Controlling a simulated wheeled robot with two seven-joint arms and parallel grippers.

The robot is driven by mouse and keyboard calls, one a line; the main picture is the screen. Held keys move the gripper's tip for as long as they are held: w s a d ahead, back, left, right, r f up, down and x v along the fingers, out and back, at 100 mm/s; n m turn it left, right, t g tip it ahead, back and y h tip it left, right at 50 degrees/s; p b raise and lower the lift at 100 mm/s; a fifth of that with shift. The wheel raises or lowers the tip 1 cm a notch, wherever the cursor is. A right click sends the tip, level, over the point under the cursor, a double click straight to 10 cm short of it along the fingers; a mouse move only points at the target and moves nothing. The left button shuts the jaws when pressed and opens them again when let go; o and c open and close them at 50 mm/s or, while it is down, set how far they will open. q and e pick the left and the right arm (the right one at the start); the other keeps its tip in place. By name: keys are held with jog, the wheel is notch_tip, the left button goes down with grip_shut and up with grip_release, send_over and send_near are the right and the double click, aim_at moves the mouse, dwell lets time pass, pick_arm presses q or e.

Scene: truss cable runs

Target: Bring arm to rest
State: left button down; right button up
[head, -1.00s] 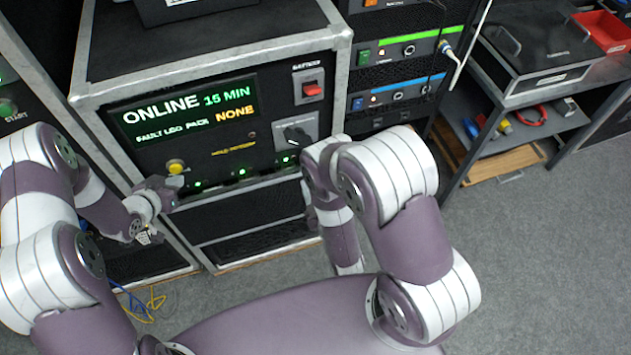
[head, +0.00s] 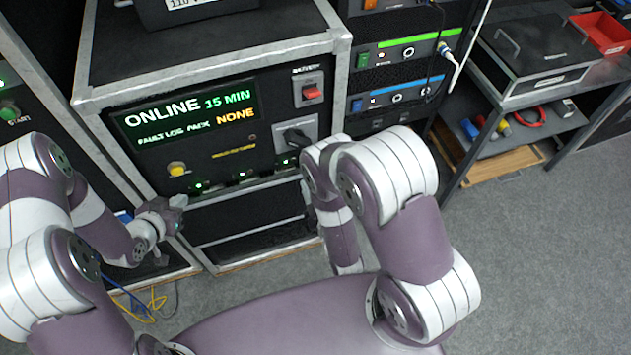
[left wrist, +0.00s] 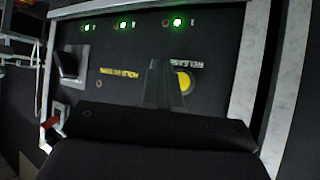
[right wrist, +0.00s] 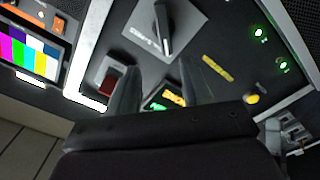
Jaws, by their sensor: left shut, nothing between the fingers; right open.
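My left gripper (head: 178,208) is just below and in front of the black panel's lower left corner, apart from the yellow button (head: 178,169). In the left wrist view its fingers (left wrist: 160,82) are together and empty, with the yellow button (left wrist: 184,80) behind them. My right arm is folded at the middle right in the head view, where its gripper is hidden. In the right wrist view the right gripper's fingers (right wrist: 157,85) are apart and empty, facing the panel, whose rotary switch (right wrist: 163,25) lies beyond them.
The panel's display (head: 185,118) reads "ONLINE 15 MIN" and "NONE". A red switch (head: 312,92) and a black rotary knob (head: 298,136) are at its right. A metal shelf (head: 530,125) stands at right. Yellow and blue cables (head: 150,305) lie on the floor. Grey floor is clear at right.

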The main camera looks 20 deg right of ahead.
dwell(0.4)
jog(key=s+f+m+g, duration=0.4)
jog(key=s+f+g, duration=0.1)
jog(key=f+g, duration=0.6)
pick_arm(q)
jog(key=s+a+f+n+g+y, duration=0.1)
jog(key=s+a+n+g+y, duration=0.2)
jog(key=s+a+g+y, duration=0.5)
jog(key=s+d+r+n, duration=0.1)
jog(key=s+d+r, duration=0.1)
jog(key=r, duration=0.4)
jog(key=s+d+r+n+h+b, duration=0.1)
jog(key=s+d+r, duration=0.1)
jog(key=s+r, duration=0.2)
jog(key=s+d+r+h, duration=0.1)
jog(key=s+d+r, duration=0.1)
jog(key=r, duration=0.6)
jog(key=shift+s+d+r+n, duration=0.3)
jog(key=shift+s+n, duration=0.1)
jog(key=shift+s, duration=0.35)
pick_arm(e)
jog(key=s+d+r+m+g, duration=0.1)
jog(key=s+r+m+g, duration=0.1)
jog(key=r, duration=1.2)
jog(key=s+d+r+m+g, duration=0.1)
jog(key=s+r+m+g, duration=0.2)
jog(key=r, duration=1)
jog(key=shift+s+d+r+g, duration=0.15)
jog(key=shift+s+r+g, duration=0.2)
jog(key=shift+s, duration=0.5)
